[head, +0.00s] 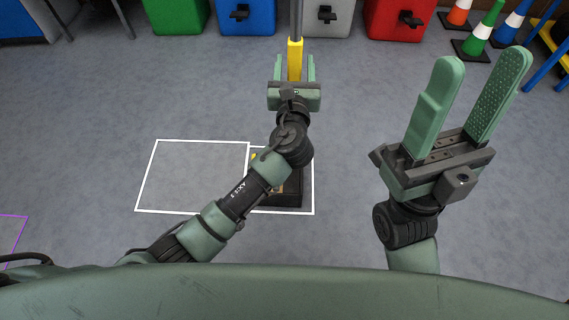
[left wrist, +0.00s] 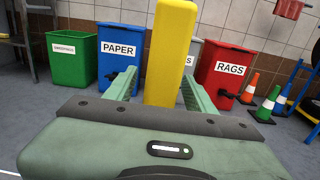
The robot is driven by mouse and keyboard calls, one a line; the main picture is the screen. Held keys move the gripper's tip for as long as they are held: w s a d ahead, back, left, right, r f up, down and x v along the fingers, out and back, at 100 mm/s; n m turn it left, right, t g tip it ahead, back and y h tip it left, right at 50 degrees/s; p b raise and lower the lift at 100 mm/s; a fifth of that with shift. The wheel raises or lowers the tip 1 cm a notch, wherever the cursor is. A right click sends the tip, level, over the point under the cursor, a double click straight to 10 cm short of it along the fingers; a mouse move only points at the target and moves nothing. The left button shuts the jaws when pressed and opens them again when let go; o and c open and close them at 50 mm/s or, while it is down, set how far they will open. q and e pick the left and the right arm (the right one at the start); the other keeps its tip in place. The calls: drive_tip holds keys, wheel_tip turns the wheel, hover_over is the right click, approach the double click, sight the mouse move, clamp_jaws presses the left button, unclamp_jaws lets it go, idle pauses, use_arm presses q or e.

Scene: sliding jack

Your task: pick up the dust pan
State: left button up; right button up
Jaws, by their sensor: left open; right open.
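A dust pan shows in the head view as a black base (head: 291,199) on the floor inside a white outlined box, partly hidden behind my left arm. An upright yellow bar (head: 295,58), which looks like part of its handle, has a grey pole (head: 297,20) above it in the picture. My left gripper (head: 295,70) is open, with one finger on each side of the yellow bar. The left wrist view shows the bar (left wrist: 171,50) between the spread fingers; contact cannot be told. My right gripper (head: 474,91) is open and empty at the right.
Green (head: 177,15), blue (head: 246,15), grey (head: 326,16) and red (head: 400,18) bins stand along the back. Traffic cones, including a green one (head: 481,32), stand at the back right. The grey floor between is mostly clear.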

use_arm(q)
drive_tip(key=shift+w, duration=0.45)
drive_tip(key=shift+c, duration=0.3)
clamp_jaws()
idle(0.7)
drive_tip(key=shift+r, duration=0.1)
